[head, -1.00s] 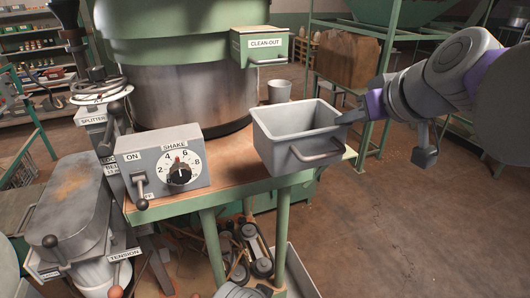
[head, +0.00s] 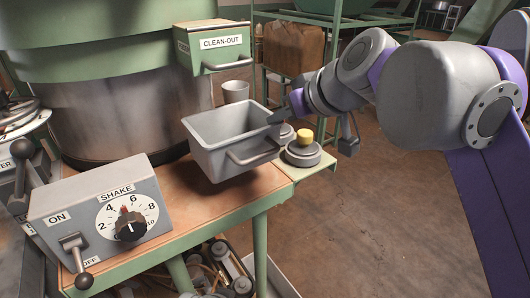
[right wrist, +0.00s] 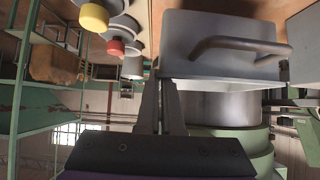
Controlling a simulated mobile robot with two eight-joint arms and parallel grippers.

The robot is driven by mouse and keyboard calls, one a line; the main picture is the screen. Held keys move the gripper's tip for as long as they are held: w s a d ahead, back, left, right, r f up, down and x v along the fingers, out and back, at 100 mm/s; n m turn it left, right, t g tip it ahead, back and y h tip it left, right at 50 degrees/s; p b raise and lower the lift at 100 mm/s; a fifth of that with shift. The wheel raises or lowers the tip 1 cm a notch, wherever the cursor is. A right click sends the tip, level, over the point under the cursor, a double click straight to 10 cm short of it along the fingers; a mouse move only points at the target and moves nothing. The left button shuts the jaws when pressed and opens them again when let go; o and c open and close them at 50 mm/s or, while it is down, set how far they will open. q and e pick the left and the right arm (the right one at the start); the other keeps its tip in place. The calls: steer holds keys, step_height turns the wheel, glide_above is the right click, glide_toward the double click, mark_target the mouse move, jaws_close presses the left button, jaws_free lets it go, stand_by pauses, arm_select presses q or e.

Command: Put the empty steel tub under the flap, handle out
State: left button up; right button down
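The empty grey steel tub (head: 203,153) is at the bench's right part, upright, with its bar handle (head: 253,151) toward the front right. I cannot tell whether its base touches the bench. My right gripper (head: 276,117) is at the tub's right rim. In the right wrist view, its fingers (right wrist: 161,92) are closed on the edge of the tub (right wrist: 200,25). The green flap labelled CLEAN-OUT (head: 197,56) is on the drum, above and behind the tub. My left gripper is not in view.
A SHAKE control box (head: 95,208) with a dial stands front left on the bench (head: 200,211). A grey cup (head: 235,91) is behind the tub. A yellow-topped round part (head: 304,150) is close to the tub's right; a red-topped one (right wrist: 115,47) shows in the wrist view.

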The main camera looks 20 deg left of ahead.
mark_target(280, 141)
steer(key=shift+s+f, duration=0.3)
steer(key=shift+f, duration=0.65)
steer(key=f, duration=0.3)
steer(key=shift+w+f+b, duration=0.25)
steer(key=shift+w+b, duration=0.15)
steer(key=shift+s+f, duration=0.1)
steer(key=shift+s, duration=0.15)
steer(key=c, duration=1.5)
jaws_free()
steer(key=shift+w+f, duration=0.1)
steer(key=shift+w, duration=0.1)
steer(key=o, duration=0.4)
steer(key=shift+s, duration=0.1)
